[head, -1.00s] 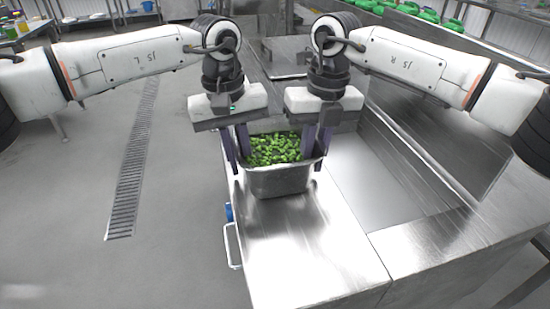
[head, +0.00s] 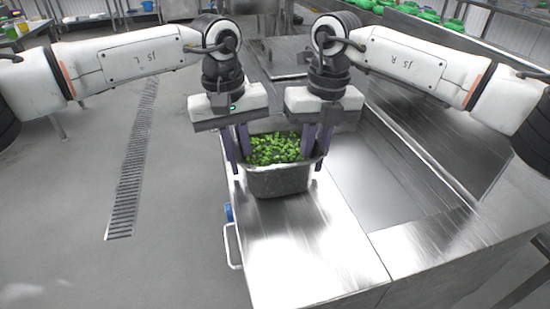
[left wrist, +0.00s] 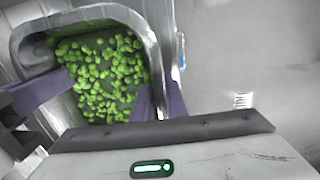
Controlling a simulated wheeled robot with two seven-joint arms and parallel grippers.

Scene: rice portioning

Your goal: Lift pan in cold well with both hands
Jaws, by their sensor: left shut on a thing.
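A metal pan (head: 277,181) holding green chopped pieces (head: 275,148) is at the near end of the steel counter, between my two grippers. My left gripper (head: 238,152) points down and is shut on the pan's left rim. My right gripper (head: 315,150) straddles the right rim and appears shut on it. The left wrist view shows the pan's rim (left wrist: 152,45) and the green pieces (left wrist: 105,75) from above, with purple fingers at its sides. The pan looks level; I cannot tell whether its base touches the surface below.
Bare steel counter (head: 300,245) lies in front of the pan. A recessed steel well (head: 385,185) is to its right, with a raised steel panel beyond. A white handle (head: 232,247) sticks out on the counter's left side. The floor at left is open, with a drain grate (head: 130,175).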

